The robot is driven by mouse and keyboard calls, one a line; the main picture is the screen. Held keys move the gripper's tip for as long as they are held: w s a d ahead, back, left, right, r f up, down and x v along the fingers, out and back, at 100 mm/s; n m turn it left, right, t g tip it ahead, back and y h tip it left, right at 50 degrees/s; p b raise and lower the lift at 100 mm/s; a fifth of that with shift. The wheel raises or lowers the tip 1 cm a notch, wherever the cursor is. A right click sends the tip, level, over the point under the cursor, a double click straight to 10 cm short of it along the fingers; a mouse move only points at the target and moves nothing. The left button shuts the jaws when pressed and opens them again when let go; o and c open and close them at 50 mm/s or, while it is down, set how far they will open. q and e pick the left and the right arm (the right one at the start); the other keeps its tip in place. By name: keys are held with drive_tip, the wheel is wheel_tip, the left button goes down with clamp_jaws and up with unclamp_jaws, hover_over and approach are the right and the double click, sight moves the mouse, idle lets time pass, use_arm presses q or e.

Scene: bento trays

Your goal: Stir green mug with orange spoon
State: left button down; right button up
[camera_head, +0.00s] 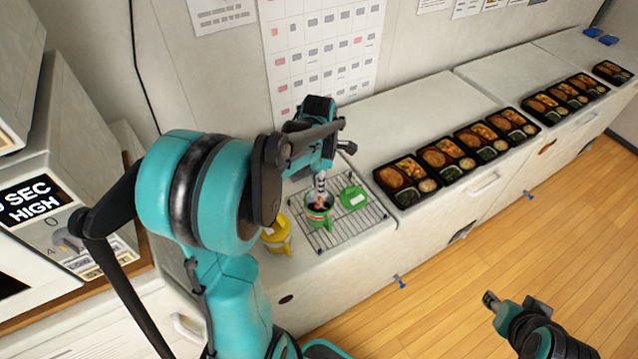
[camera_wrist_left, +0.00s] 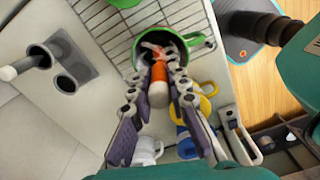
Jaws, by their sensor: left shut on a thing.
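The green mug (camera_head: 326,221) stands on a wire rack on the counter; in the left wrist view the green mug (camera_wrist_left: 195,40) shows its open mouth and dark inside. My left gripper (camera_head: 321,178) is above the mug, pointing down. In the wrist view my left gripper (camera_wrist_left: 159,72) is shut on the orange spoon (camera_wrist_left: 158,90), whose handle is orange and white. The spoon's far end reaches into the mug's mouth; its tip is hidden. My right gripper (camera_head: 515,306) is at the lower right over the floor, away from the mug; its opening is unclear.
Another green item (camera_head: 353,197) lies on the wire rack (camera_head: 373,213), right of the mug. A yellow mug (camera_head: 277,236) stands at the left of the rack. Filled bento trays (camera_head: 403,198) line the counter to the right. A microwave (camera_head: 60,200) is on the left.

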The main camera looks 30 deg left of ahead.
use_arm(q)
drive_tip(key=shift+r+p, duration=1.75)
drive_tip(key=shift+r, duration=0.85)
drive_tip(key=shift+r+p, duration=1.85)
drive_tip(key=shift+r, duration=0.7)
drive_tip(key=shift+f, duration=0.1)
